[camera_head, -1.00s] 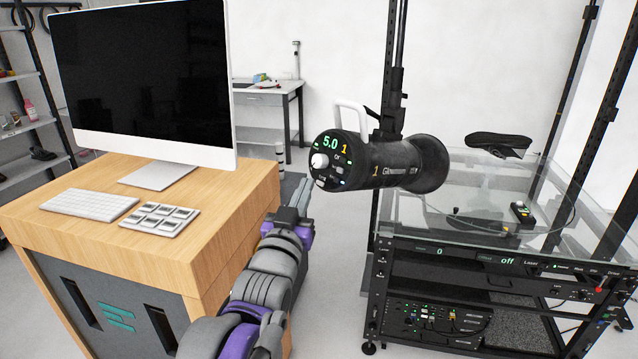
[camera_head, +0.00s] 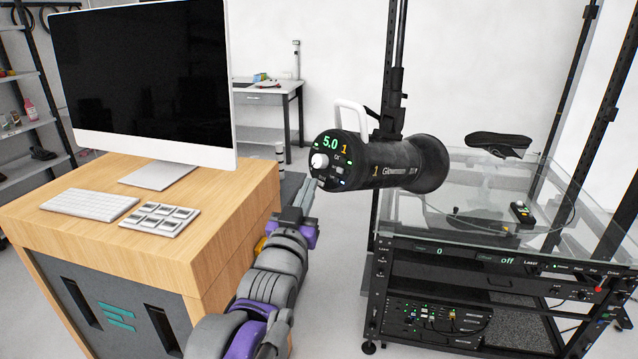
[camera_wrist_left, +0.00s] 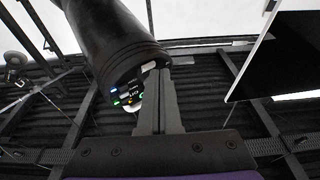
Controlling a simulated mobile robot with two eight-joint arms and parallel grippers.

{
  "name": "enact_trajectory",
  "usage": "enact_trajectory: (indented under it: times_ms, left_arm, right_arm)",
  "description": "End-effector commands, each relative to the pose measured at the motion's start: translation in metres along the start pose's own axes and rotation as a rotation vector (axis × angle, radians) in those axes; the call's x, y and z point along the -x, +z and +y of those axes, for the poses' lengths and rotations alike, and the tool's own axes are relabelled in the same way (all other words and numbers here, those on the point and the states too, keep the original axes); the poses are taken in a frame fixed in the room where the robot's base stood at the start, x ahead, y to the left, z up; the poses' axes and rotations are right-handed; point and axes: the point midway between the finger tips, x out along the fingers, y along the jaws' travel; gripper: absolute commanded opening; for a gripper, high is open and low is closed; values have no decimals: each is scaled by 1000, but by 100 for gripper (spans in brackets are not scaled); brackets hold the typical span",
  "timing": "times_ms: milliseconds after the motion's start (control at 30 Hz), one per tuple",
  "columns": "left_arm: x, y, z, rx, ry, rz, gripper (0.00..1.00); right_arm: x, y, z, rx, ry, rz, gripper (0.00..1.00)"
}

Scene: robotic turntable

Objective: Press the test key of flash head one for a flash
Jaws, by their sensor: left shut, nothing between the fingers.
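Flash head one (camera_head: 390,166) is a black cylinder marked with an orange 1, with a white handle on top. Its rear panel shows a green 5.0, a white knob (camera_head: 319,161) and small lit buttons. My left gripper (camera_head: 313,184) is shut and empty, its tips close to the lower left edge of that panel. In the left wrist view the shut fingertips (camera_wrist_left: 158,72) lie beside a pale key (camera_wrist_left: 149,66) at the panel's rim. I cannot tell whether they touch it. The fingers partly hide the panel there. My right gripper is out of view.
A wooden desk (camera_head: 225,212) with monitor (camera_head: 150,80), keyboard (camera_head: 90,205) and a small keypad stands left of my arm. A black rack with a glass-topped turntable (camera_head: 470,205) is on the right. A black shoe-like object (camera_head: 498,142) appears above the glass.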

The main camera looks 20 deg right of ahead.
Motion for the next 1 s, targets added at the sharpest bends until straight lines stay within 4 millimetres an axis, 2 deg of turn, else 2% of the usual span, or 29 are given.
enact_trajectory:
  times_ms: [533,1000]
  left_arm:
    - [-5,3,4,0,1,0,0]
    - [1,-2,-1,0,-1,0,0]
  right_arm:
    - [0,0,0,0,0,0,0]
    - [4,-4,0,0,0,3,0]
